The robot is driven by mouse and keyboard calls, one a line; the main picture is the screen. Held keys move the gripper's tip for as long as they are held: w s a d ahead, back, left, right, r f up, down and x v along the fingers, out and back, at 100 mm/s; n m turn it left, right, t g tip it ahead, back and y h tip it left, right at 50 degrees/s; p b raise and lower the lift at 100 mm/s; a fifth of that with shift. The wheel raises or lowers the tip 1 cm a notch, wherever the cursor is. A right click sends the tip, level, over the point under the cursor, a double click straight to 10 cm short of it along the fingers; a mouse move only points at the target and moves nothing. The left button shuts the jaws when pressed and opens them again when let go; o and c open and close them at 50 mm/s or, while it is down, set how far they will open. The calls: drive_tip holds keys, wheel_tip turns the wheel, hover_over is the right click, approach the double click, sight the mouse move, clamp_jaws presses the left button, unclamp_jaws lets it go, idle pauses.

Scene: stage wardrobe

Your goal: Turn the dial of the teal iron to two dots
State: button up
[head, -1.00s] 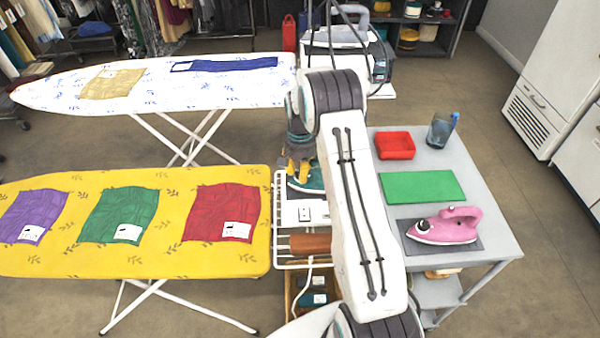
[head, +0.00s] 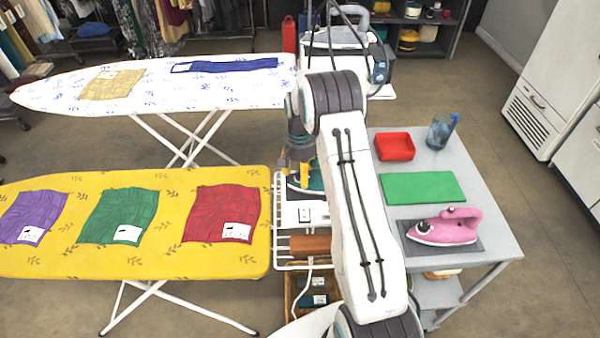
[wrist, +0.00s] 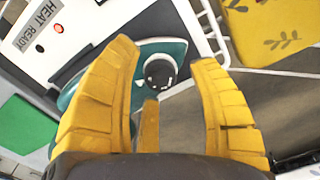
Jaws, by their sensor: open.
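The teal iron (head: 316,183) sits on the white rack at the end of the yellow ironing board, mostly hidden behind my arm in the head view. In the wrist view the iron (wrist: 175,50) shows its dark round dial (wrist: 160,71) with a pale ring around it. The dial's marks are too small to read. My gripper (wrist: 165,58) has yellow ribbed fingers, open and apart, one on each side of the dial in the picture. No contact with the dial is visible. In the head view my gripper (head: 297,166) is beside the iron, partly hidden by my arm.
The yellow ironing board (head: 165,262) with folded cloths lies to the left. The grey table (head: 490,235) on the right bears a pink iron (head: 447,229), a green mat (head: 422,187) and a red tray (head: 395,146). A "HEAT READY" panel (wrist: 60,45) is beside the iron.

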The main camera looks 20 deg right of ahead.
wheel_tip(320, 180, up, 12)
idle(0.6)
drive_tip(key=shift+f, duration=0.1)
